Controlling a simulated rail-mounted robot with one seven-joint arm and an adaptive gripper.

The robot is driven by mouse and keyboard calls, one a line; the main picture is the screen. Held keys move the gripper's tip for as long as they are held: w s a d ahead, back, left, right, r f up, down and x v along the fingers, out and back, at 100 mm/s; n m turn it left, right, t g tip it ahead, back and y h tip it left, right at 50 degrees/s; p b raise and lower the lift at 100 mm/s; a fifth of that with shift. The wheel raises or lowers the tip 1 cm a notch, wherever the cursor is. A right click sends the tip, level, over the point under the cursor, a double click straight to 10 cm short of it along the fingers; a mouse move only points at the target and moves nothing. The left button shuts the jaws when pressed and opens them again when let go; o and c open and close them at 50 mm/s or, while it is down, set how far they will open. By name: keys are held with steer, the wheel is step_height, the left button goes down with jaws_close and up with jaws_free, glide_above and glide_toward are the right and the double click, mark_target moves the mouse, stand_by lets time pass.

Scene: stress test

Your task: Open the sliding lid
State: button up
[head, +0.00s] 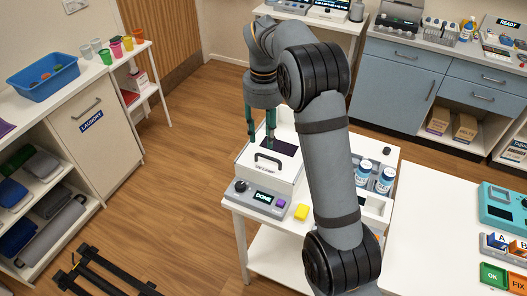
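A white box-shaped device (250,178) stands on a white table, with a front panel whose display reads "DONE" (264,197). Its white top, which looks like the lid (253,157), carries a black bar handle (268,158) near the front. A dark rectangle (288,147) shows behind the handle, partly covered by my arm; I cannot tell whether it is a window or an opening.
Two blue-and-white jars (384,180) stand to the right, beside my arm. A second white table (420,235) is at the right. A dark low frame (100,275) lies on the floor, front left. Open floor lies left of the table.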

mark_target(264, 156)
step_height(264, 156, down, 8)
steer(key=shift+r+p, duration=0.25)
steer(key=shift+p, duration=0.1)
steer(key=shift+c, duration=0.8)
jaws_close()
